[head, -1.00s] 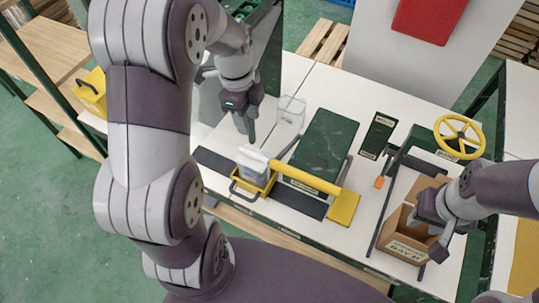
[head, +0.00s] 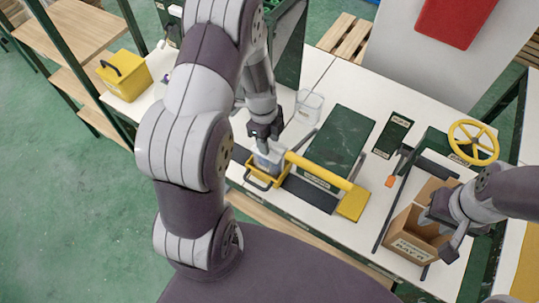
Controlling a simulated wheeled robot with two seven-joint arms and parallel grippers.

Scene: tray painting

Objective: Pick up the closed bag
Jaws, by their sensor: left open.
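The pale, see-through closed bag (head: 269,158) stands in a small yellow holder (head: 264,180) with a dark handle, at the left end of a yellow bar. My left gripper (head: 265,137) points down right at the top of the bag, with its jaws open. The fingers hide part of the bag's top, and I cannot tell whether they touch it. My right gripper (head: 440,232) is at the open cardboard box (head: 413,243) on the right, over its near right side. Its fingertips are hard to make out.
A dark green block (head: 340,144) lies behind the yellow bar (head: 322,172). A clear container (head: 308,104) stands behind the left gripper. A yellow handwheel (head: 473,142) is at the right. A yellow bin (head: 125,75) sits at far left. White table shows between them.

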